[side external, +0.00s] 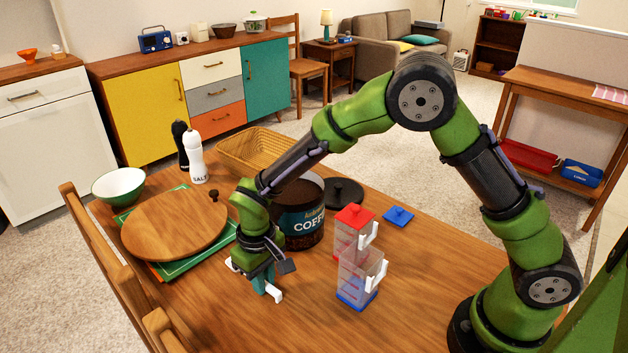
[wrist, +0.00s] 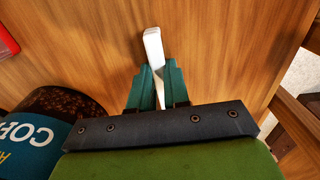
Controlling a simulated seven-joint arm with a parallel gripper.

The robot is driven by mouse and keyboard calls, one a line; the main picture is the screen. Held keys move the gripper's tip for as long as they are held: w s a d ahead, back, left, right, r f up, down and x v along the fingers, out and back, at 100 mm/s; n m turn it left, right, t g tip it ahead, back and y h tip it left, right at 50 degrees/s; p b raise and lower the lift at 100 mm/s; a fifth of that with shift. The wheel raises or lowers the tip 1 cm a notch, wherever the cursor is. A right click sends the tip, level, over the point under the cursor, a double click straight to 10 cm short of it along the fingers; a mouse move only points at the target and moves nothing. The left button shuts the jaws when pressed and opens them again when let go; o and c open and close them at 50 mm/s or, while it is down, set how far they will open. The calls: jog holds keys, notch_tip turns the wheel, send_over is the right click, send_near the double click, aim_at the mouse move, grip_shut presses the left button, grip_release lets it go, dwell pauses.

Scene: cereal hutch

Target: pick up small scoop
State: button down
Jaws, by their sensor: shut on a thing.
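The small scoop is white. In the wrist view, its pale end (wrist: 153,42) sticks out beyond my fingertips, and a white part also shows between the fingers. My gripper (wrist: 157,80) has teal fingers closed on it. In the side view, my gripper (side external: 266,284) points down at the table, in front of the coffee jar. White ends of the scoop (side external: 275,294) show on both sides of the fingers. The fingers hide its middle. I cannot tell whether it touches the table.
The coffee jar (side external: 302,222) stands open behind my gripper. A blue lid (side external: 398,216) and black lid (side external: 344,193) lie behind. A round board (side external: 174,224) lies left. The front table is clear.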

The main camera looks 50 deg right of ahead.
notch_tip(320, 180, up, 11)
jog(key=shift+f, duration=0.2)
dwell(0.4)
